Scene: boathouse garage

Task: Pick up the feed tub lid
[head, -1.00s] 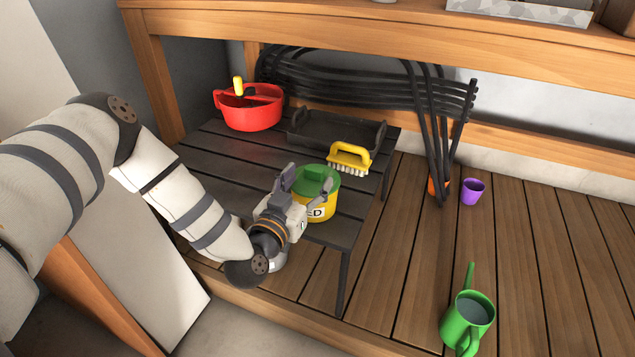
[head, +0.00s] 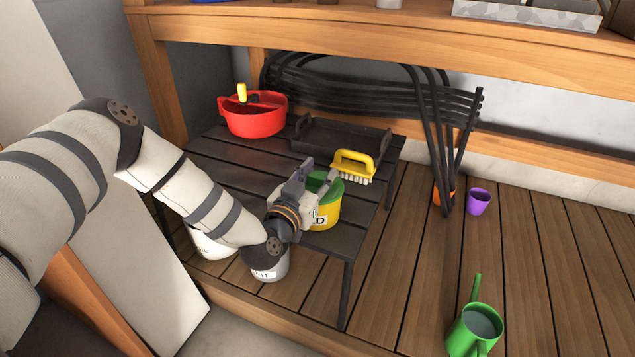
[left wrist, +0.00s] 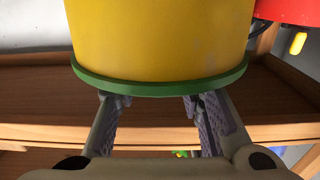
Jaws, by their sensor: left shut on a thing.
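The feed tub (head: 328,213) is yellow with a partly covered black-on-white label and stands at the front edge of the dark slatted table. Its green lid (head: 335,190) sits on top, partly hidden by my left gripper (head: 320,173). In the left wrist view the yellow tub (left wrist: 160,40) and green lid rim (left wrist: 160,90) fill the upper middle, with no visible gap between them. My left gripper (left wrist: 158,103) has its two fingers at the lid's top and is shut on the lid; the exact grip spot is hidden. My right gripper is not in view.
The slatted table (head: 235,165) also holds a red basin (head: 255,120), a black tray (head: 335,143) and a yellow brush (head: 353,167). Pale cans (head: 268,265) stand below its front edge. A purple cup (head: 479,203) and green watering can (head: 475,330) stand on the floor.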

